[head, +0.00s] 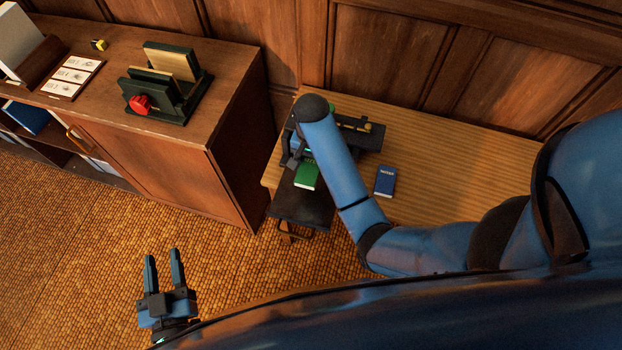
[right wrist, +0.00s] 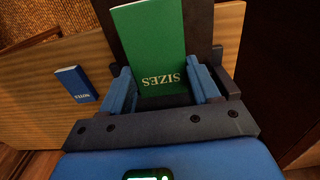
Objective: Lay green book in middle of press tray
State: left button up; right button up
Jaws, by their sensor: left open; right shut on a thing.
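The green book (right wrist: 152,45), with "SIZES" on its cover, is between the fingers of my right gripper (right wrist: 165,88), which is shut on it. In the head view the green book (head: 306,176) shows over the dark press tray (head: 303,209), at the table's left end. My right gripper (head: 293,160) is partly hidden there by its arm. The tray (right wrist: 203,25) also shows as a dark surface behind the book in the right wrist view. I cannot tell whether the book touches the tray. My left gripper (head: 163,262) is open and empty, over the floor at lower left.
A blue book (head: 385,181) lies on the wooden table (head: 455,165), right of the tray. The dark press (head: 360,133) stands behind.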

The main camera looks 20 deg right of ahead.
aim_at(312, 162)
notch_tip(312, 162, down, 4)
jog(key=shift+d+f, duration=0.15)
jog(key=shift+f, duration=2.4)
jog(key=shift+f, duration=0.15)
jog(key=o, duration=1.1)
